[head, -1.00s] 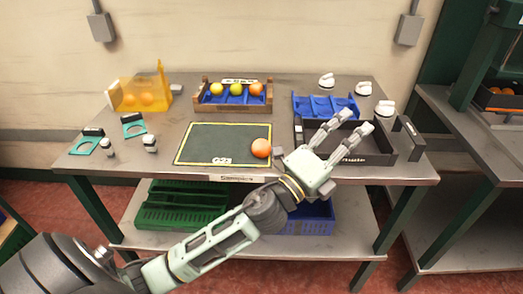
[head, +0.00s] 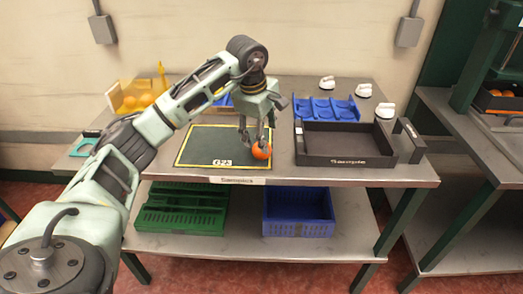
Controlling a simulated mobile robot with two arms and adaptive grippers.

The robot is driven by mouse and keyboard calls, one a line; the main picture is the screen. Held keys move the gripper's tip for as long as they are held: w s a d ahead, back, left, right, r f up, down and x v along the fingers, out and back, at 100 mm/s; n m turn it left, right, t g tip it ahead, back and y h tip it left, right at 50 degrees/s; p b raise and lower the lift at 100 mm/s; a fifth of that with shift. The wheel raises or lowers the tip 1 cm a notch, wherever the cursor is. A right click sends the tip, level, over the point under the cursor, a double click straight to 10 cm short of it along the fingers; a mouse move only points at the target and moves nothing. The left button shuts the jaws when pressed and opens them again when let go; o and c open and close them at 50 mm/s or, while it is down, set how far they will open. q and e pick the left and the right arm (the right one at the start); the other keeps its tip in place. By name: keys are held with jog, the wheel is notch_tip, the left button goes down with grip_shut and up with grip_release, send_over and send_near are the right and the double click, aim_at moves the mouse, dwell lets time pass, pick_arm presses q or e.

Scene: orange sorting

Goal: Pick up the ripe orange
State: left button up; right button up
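An orange-coloured fruit (head: 262,151) lies at the right side of the dark, yellow-edged mat (head: 200,146) marked G23. My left gripper (head: 256,141) points down over this orange. Its fingers are spread, one to the left of the fruit and one over its upper part; firm contact cannot be made out. My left arm hides most of the wooden rack with the blue insert (head: 222,101) and the fruits in it. My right gripper is not in view.
A black tray (head: 345,160) labelled Sample and a blue compartment tray (head: 325,108) stand to the right. White domed items stand behind them. A yellow bin (head: 125,105) with oranges is at the back left. Green and blue crates (head: 298,228) sit on the lower shelf.

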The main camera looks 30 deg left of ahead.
aim_at(256, 151)
pick_arm(q)
jog(key=shift+s+a, duration=0.15)
jog(key=shift+a, duration=0.35)
jog(key=x, duration=0.2)
jog(key=p+x, duration=0.1)
jog(key=x, duration=0.1)
jog(key=p+x, duration=0.1)
jog(key=x, duration=0.2)
jog(key=shift+a, duration=0.35)
jog(key=shift+f, duration=0.3)
jog(key=c, duration=1.3)
